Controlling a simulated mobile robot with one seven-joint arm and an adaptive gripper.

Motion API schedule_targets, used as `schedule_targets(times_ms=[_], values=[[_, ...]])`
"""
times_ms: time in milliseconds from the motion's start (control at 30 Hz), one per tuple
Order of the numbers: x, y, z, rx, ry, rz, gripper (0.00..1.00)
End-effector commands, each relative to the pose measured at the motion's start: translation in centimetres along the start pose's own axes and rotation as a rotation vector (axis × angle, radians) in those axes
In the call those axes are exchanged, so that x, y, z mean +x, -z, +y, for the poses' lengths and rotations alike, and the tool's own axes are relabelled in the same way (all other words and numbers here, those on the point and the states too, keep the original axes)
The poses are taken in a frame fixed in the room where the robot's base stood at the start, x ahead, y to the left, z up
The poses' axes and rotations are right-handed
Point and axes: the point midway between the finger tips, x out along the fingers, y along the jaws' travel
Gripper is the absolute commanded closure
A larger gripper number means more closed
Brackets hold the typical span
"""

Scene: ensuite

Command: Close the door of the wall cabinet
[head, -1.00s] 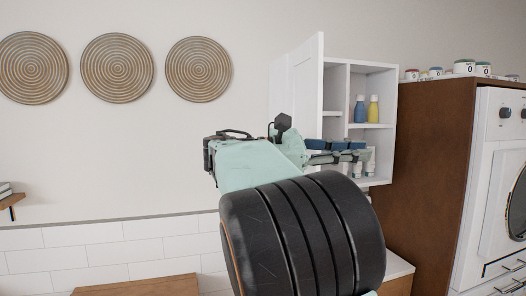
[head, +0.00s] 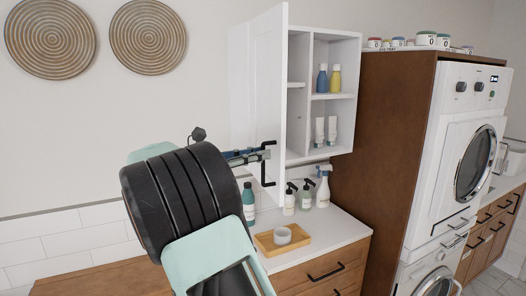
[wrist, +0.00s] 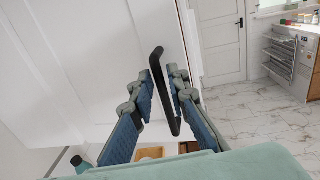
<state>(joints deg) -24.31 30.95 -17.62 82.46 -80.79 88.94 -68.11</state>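The white wall cabinet (head: 354,75) hangs at the upper middle of the head view. Its door (head: 258,80) stands wide open, swung outward, leaving the shelves exposed. A black bar handle (head: 270,165) is on the lower part of the door. My gripper (head: 262,155) is at the handle. In the wrist view the door (wrist: 75,55) fills the upper left, and the handle (wrist: 159,75) runs between the two blue-padded fingers of my gripper (wrist: 163,82). The fingers are apart, with visible gaps beside the bar.
Blue and yellow bottles (head: 328,78) and white tubes (head: 326,130) stand inside the cabinet. Below, the counter (head: 325,230) holds pump bottles (head: 306,195), a spray bottle (head: 323,187) and a wooden tray (head: 265,247). A tall brown unit (head: 375,130) stands close on the right.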

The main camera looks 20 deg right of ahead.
Motion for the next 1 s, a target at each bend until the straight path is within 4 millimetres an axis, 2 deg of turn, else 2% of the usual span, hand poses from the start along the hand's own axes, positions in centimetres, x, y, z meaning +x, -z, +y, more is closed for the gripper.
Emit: schedule_targets(times_ms=[167,467,633,1000], values=[[1.6,-0.1,0.0,0.0,0.0,0.0,0.85],[1.9,0.0,0.0,0.001,-0.001,0.0,0.85],[1.8,0.0,0.0,0.001,0.0,0.0,1.0],[1.8,0.0,0.0,0.001,-0.001,0.0,1.0]])
